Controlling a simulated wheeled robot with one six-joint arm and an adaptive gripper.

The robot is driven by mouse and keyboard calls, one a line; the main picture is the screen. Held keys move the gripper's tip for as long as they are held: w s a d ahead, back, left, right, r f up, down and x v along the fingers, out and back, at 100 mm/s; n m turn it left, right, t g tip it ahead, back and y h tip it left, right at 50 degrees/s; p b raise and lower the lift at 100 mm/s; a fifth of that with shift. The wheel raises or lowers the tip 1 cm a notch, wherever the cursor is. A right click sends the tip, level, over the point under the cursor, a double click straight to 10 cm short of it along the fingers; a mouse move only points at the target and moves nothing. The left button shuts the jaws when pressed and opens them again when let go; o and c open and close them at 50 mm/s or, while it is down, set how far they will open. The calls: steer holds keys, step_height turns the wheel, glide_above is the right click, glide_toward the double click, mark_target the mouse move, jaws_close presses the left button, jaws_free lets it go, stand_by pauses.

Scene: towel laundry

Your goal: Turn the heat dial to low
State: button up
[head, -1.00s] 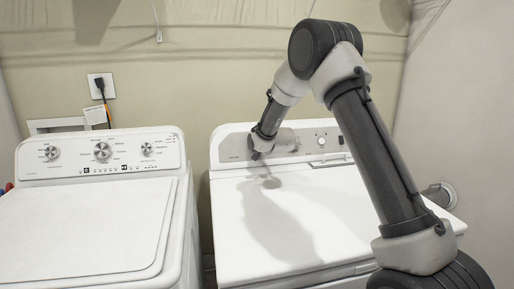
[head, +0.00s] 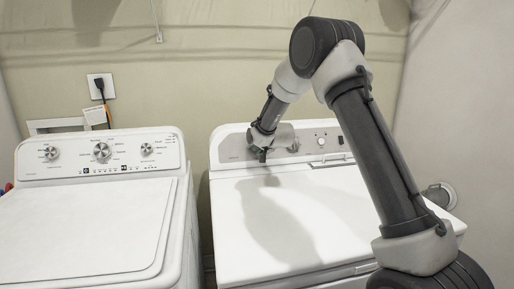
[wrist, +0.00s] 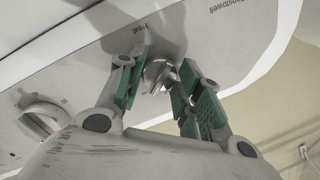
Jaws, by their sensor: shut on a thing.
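The heat dial (wrist: 158,75) is a small silver knob on the dryer's grey control panel, beside the printed word "Heat" in the wrist view. My gripper (wrist: 161,80) has its two green-padded fingers on either side of the dial and is shut on it. In the head view my gripper (head: 262,152) is at the left part of the right machine's panel (head: 232,148), and it hides the heat dial there. The dial's exact pointer setting cannot be read.
A larger silver dial (wrist: 42,117) sits on the same panel at the left in the wrist view. The white dryer top (head: 330,215) below is clear. A washer (head: 85,225) with several dials stands to the left. A wall outlet (head: 101,86) is behind it.

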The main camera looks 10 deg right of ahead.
steer(key=shift+f, duration=0.1)
steer(key=o, duration=1)
steer(key=shift+o, duration=0.2)
steer(key=shift+s, duration=0.1)
steer(key=v, duration=1.2)
